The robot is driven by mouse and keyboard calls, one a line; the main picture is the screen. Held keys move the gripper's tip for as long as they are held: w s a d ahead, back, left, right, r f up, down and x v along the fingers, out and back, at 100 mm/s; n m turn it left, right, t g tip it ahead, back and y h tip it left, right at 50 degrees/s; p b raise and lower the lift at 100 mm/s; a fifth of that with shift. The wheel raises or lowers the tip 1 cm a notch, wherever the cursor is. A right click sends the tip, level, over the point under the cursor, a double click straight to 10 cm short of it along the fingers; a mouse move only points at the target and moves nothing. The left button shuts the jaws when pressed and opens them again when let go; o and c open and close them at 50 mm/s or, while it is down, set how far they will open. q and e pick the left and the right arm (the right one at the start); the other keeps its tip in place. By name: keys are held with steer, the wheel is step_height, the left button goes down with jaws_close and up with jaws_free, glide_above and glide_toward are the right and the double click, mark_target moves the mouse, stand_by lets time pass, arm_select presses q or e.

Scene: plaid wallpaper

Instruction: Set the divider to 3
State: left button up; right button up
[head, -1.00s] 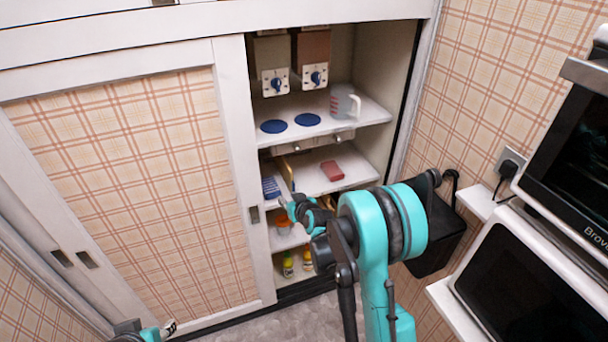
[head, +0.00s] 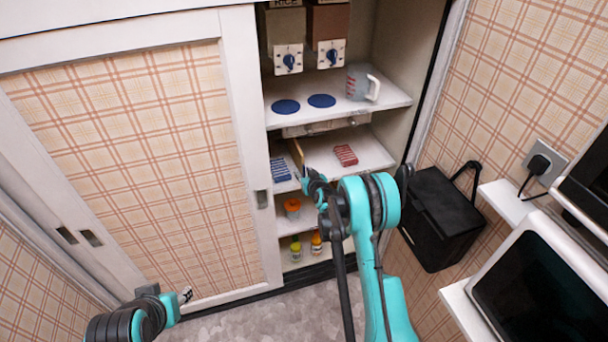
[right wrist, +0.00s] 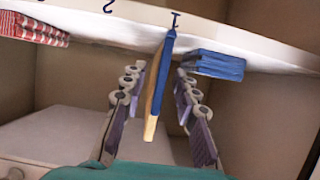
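The divider (head: 297,152) is a thin upright board, tan with a blue edge. It stands on the middle cabinet shelf (head: 372,150), between a blue stack (head: 280,168) on its left and a red stack (head: 345,155) farther to its right. The right wrist view looks upside down. There the divider (right wrist: 156,90) lines up with a mark like 1 (right wrist: 175,18) on the shelf edge; a mark like 2 (right wrist: 108,6) lies toward the red stack. My right gripper (head: 312,178) is open, fingers on both sides of the divider with gaps. My left gripper (head: 185,295) is low left, too small to read.
Above are two dispensers with blue knobs (head: 290,62), blue discs (head: 286,107) and a measuring cup (head: 360,82). Below stand an orange-lidded jar (head: 292,208) and small bottles (head: 296,250). A sliding door (head: 140,160) covers the left; a black bin (head: 440,215) hangs right.

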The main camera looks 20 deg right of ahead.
steer(key=shift+c, duration=0.3)
jaws_close()
steer(key=d, duration=0.8)
steer(key=d+b, duration=0.1)
steer(key=d, duration=0.3)
steer(key=shift+w+d, duration=0.2)
steer(key=shift+w, duration=0.1)
steer(key=shift+o, duration=0.3)
jaws_free()
steer(key=shift+d, duration=0.15)
steer(key=v, duration=1.2)
